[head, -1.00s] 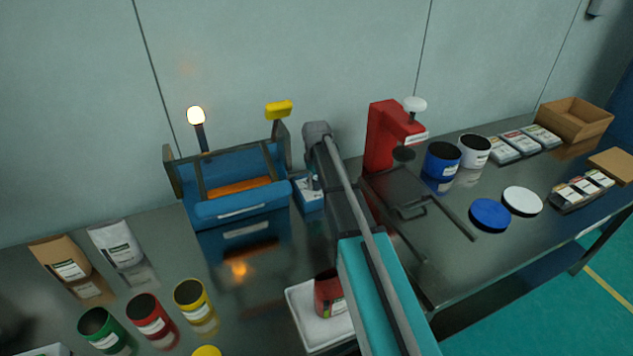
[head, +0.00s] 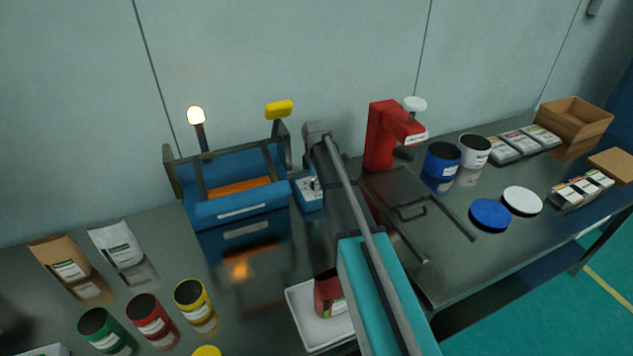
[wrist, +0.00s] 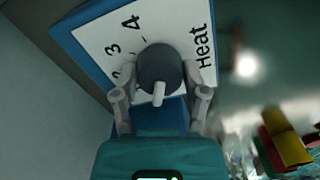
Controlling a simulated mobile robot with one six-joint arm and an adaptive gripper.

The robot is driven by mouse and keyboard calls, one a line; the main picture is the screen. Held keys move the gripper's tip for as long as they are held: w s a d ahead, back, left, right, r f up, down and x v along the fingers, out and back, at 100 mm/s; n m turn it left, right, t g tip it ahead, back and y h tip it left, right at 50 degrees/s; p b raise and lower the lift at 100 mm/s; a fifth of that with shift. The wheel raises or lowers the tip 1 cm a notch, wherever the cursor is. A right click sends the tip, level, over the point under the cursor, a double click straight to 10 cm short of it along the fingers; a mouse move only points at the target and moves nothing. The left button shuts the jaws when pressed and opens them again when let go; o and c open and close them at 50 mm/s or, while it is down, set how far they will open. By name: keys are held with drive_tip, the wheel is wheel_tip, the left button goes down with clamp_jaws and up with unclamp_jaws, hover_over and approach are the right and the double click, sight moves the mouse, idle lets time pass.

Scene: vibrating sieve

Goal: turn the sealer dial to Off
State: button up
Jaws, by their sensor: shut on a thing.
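The sealer (head: 240,207) is a blue machine with an orange strip and a raised yellow handle (head: 279,110). Its small control box (head: 307,193) stands at its right end, partly hidden by my arm. In the wrist view the box's white panel (wrist: 101,38) shows 2, 3, 4 and the word Heat. The dark round dial (wrist: 160,65) has a pale pointer aimed towards the bottom of the picture. No Off mark is visible; the panel's lower part is covered. My gripper (wrist: 160,92) is shut on the dial, one finger on each side.
A glowing lamp (head: 197,116) stands behind the sealer. A red press (head: 385,136) stands right of my arm. A white tray (head: 304,327) with a red can lies below my arm. Pouches and open cans are at the left.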

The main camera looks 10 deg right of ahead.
drive_tip(key=shift+n, duration=1.7)
drive_tip(key=o, duration=1.2)
drive_tip(key=shift+c, duration=0.2)
